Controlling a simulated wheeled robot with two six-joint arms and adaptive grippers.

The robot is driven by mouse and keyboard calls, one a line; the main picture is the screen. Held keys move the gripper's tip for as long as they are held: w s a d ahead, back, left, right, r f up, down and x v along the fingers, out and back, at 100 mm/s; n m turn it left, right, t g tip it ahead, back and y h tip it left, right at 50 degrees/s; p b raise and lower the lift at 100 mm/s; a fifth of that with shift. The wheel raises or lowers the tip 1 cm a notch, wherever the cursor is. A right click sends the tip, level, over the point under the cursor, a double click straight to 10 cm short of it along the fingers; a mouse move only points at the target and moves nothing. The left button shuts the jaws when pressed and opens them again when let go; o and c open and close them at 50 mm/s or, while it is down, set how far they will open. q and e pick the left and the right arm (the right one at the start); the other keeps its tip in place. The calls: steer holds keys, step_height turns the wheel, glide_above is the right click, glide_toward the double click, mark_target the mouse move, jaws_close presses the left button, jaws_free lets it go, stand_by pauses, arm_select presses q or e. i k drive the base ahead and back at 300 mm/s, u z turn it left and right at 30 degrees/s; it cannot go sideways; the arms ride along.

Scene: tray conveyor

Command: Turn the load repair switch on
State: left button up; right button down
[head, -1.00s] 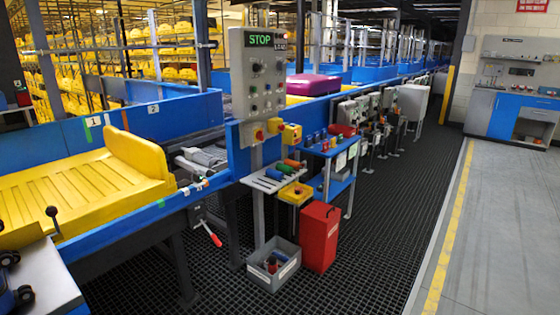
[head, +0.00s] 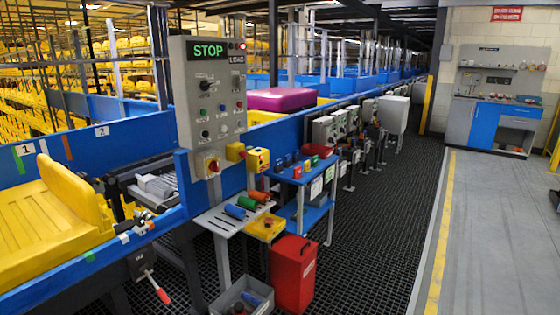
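A grey control panel (head: 213,95) stands on a post left of centre in the head view. Its display (head: 208,50) reads STOP in green, with a smaller label beside it that seems to read LOAD. Several small knobs and buttons (head: 222,108) sit on its face; their labels are too small to read, so I cannot tell which one is the load repair switch or how it is set. Neither of my grippers is in view.
A yellow tray (head: 30,235) lies on the blue-sided conveyor (head: 125,240) at left. Below the panel are a tool shelf (head: 222,222), a grey bin (head: 225,296) and a red box (head: 293,272). A blue stand (head: 318,215) is behind. Dark grating and grey floor (head: 490,230) are clear at right.

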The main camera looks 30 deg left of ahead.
mark_target(214, 166)
steer(key=z, duration=0.15)
steer(key=i, duration=2.75)
steer(key=u, duration=1.55)
steer(key=i, duration=0.95)
steer(key=u, duration=0.85)
